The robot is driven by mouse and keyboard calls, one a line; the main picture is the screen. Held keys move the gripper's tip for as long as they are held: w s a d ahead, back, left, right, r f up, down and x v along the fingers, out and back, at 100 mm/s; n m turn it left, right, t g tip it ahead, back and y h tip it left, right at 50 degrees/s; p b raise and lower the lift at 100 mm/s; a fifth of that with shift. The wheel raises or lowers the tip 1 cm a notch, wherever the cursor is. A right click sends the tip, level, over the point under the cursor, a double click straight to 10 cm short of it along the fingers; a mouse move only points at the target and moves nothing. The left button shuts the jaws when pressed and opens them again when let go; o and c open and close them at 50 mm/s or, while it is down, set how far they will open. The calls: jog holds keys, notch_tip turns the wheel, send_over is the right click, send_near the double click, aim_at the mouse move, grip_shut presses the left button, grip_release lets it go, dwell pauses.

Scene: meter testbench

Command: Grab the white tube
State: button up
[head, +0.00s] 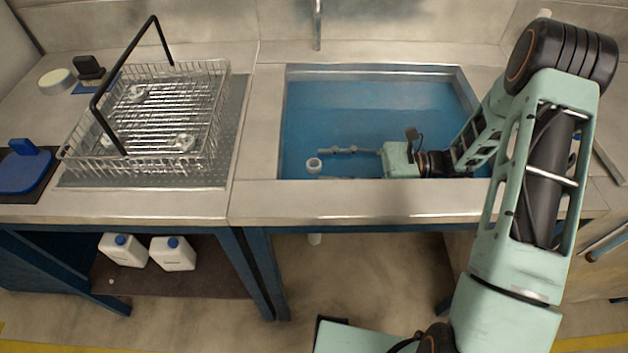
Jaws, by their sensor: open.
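The white tube (314,165) stands in the blue sink (400,105), near its front left corner. Its round top end shows; its lower part is hidden by the sink's front edge. My gripper (326,164) reaches in from the right, low over the sink. Its two fingers point left and are spread apart, one behind and one in front. The tube's top lies at about the level of the gap, by the fingertips. I cannot tell whether the fingers touch it or how their height compares with it.
A wire basket (205,130) with a raised black handle stands on the counter to the left. The steel front rim (400,199) runs close to my gripper. White canisters (172,254) stand on the shelf below. The back of the sink is clear.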

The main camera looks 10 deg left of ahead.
aim_at(314, 168)
jog(key=x, duration=0.4)
jog(key=shift+w+d, duration=0.1)
jog(key=shift+c, duration=0.7)
grip_shut()
